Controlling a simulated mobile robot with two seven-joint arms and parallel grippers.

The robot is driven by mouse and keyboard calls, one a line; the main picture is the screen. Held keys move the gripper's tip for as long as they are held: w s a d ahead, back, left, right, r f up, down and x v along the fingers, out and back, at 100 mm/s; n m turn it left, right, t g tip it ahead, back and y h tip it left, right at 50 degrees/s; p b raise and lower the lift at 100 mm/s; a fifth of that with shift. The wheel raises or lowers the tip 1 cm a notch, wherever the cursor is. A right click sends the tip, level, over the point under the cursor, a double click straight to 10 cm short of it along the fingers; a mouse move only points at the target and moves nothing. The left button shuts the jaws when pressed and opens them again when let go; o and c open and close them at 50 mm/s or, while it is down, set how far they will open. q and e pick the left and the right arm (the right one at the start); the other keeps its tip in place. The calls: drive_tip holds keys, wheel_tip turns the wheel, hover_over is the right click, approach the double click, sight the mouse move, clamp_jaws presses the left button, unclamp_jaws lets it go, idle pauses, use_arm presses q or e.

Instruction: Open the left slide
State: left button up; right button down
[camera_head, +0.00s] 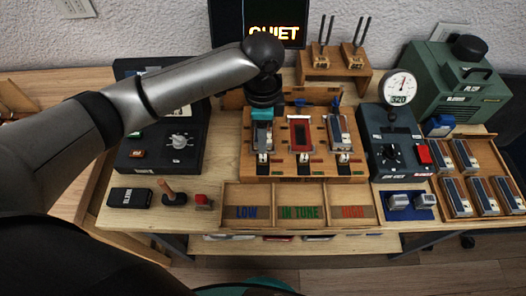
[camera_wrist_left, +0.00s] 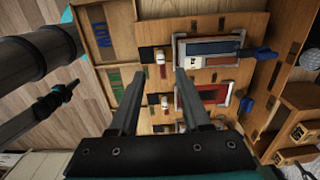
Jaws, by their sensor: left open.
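A wooden board (camera_head: 285,170) stands mid-table with three metal-framed plates in a row. The left plate (camera_wrist_left: 208,50) is blue-grey; the middle one (camera_head: 302,134) is red. Each has a small white-topped piece at its front, the left one (camera_head: 263,158) below my gripper. A blue tab (camera_wrist_left: 258,53) lies behind the left plate; I cannot tell which part is the slide. My left gripper (camera_head: 262,143) is over the left plate and partly hides it. In the wrist view its two fingers (camera_wrist_left: 160,75) are apart with nothing between them. My right gripper is out of view.
A three-compartment tray (camera_head: 301,184) marked LOW, IN TUNE and a third label is in front of the board. A black control box (camera_head: 180,142) stands left and a gauge box (camera_head: 392,155) right. A wooden stand (camera_head: 333,66) with forks is behind.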

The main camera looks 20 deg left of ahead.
sight(263, 155)
use_arm(q)
wheel_tip(263, 155, down, 6)
drive_tip(key=shift+f+b, duration=0.2)
drive_tip(key=shift+b, duration=0.25)
drive_tip(key=shift+f, duration=0.55)
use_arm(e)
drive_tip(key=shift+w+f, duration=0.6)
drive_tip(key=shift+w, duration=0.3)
use_arm(q)
drive_tip(key=shift+c, duration=0.4)
clamp_jaws()
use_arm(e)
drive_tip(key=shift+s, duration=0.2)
